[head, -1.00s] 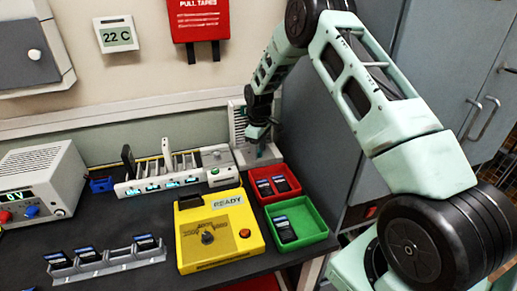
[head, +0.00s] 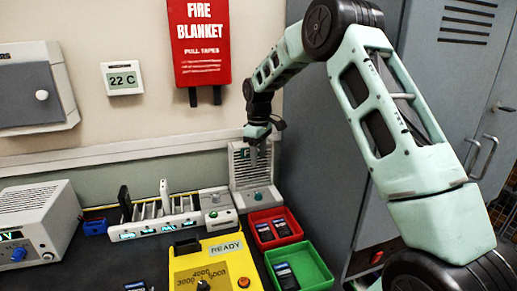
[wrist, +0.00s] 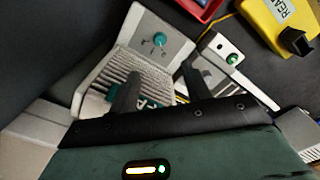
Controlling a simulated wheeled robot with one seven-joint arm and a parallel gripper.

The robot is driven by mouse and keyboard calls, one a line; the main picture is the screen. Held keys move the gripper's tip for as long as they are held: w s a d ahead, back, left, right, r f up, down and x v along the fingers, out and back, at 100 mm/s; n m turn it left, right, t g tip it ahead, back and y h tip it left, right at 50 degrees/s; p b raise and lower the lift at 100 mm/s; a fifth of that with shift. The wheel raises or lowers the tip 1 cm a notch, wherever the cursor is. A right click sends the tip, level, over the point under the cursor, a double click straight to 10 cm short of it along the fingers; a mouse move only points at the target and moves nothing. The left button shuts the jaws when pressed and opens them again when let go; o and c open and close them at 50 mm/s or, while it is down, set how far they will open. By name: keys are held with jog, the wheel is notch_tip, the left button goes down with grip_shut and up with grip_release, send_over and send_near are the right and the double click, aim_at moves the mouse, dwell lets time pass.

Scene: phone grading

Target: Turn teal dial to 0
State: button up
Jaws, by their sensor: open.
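The teal dial (head: 258,196) is a small round knob on the sloped front of a grey ribbed unit (head: 239,165) at the back of the bench. In the wrist view the dial (wrist: 160,39) shows uncovered, with small dark marks around it too small to read. My gripper (head: 255,154) is above the dial, in front of the ribbed upper part, and apart from the dial. In the wrist view my gripper (wrist: 158,84) has its two fingers spread with nothing between them. The fingers hide part of the ribbed face and its lettering.
A rack (head: 155,228) with upright slots stands left of the unit. A red tray (head: 291,238), a green tray (head: 322,272) and a yellow READY box (head: 253,270) are in front. A grey cabinet (head: 330,130) stands close on the right.

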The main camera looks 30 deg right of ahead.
jog(key=shift+r, duration=1.4)
jog(key=s+a+r+n+y, duration=0.1)
jog(key=s+a, duration=0.6)
jog(key=a, duration=0.4)
jog(key=s+a+r, duration=0.2)
jog(key=s+a, duration=0.5)
jog(key=a, duration=0.5)
jog(key=s+a+f, duration=0.1)
jog(key=s+a, duration=0.2)
jog(key=s, duration=1)
jog(key=s+a+f, duration=0.2)
jog(key=s+a, duration=0.1)
jog(key=s, duration=0.9)
jog(key=shift+s+n, duration=0.3)
jog(key=shift+s, duration=0.1)
